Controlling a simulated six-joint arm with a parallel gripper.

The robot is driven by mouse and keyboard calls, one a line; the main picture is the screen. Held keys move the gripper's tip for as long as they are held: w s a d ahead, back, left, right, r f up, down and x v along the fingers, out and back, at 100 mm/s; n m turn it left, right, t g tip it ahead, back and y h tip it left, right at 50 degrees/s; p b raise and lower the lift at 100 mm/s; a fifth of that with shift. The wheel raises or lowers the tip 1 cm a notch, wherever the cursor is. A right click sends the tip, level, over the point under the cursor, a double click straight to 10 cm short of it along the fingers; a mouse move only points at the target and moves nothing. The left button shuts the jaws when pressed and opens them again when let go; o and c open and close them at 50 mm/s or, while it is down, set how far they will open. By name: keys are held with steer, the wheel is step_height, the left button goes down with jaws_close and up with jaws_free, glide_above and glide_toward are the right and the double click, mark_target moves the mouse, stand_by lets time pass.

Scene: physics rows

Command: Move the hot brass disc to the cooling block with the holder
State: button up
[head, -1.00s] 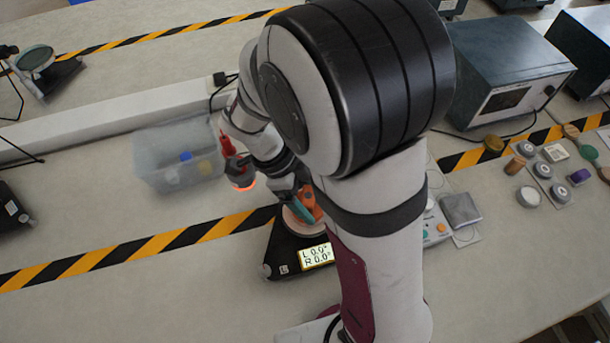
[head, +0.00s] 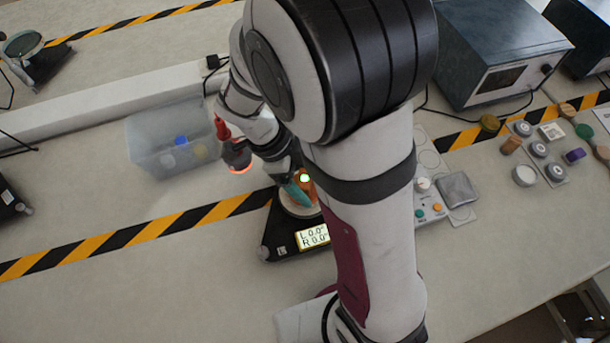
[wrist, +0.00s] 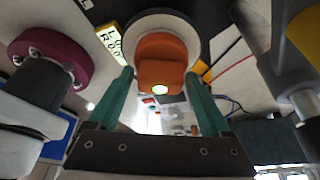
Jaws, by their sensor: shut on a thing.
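My gripper (head: 297,193) has its teal fingers on either side of an orange block-like piece (wrist: 160,62), which seems to be the holder, and is shut on it. A bright green light shows on this piece. It stands over a pale round plate (wrist: 186,28) on a black device (head: 275,240) with a lit display reading zeros. The wrist view does not clearly show whether a disc is under the piece. I cannot identify the cooling block.
A clear plastic box (head: 150,165) with small coloured items stands left of my arm. The front left table is clear.

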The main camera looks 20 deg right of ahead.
steer(key=shift+r, duration=0.6)
steer(key=shift+r, duration=0.1)
steer(key=shift+r, duration=0.4)
steer(key=shift+s+d, duration=0.25)
steer(key=shift+d, duration=0.95)
steer(key=shift+s+d, duration=0.25)
steer(key=shift+d, duration=0.9)
steer(key=shift+s+d, duration=0.1)
steer(key=shift+d, duration=0.5)
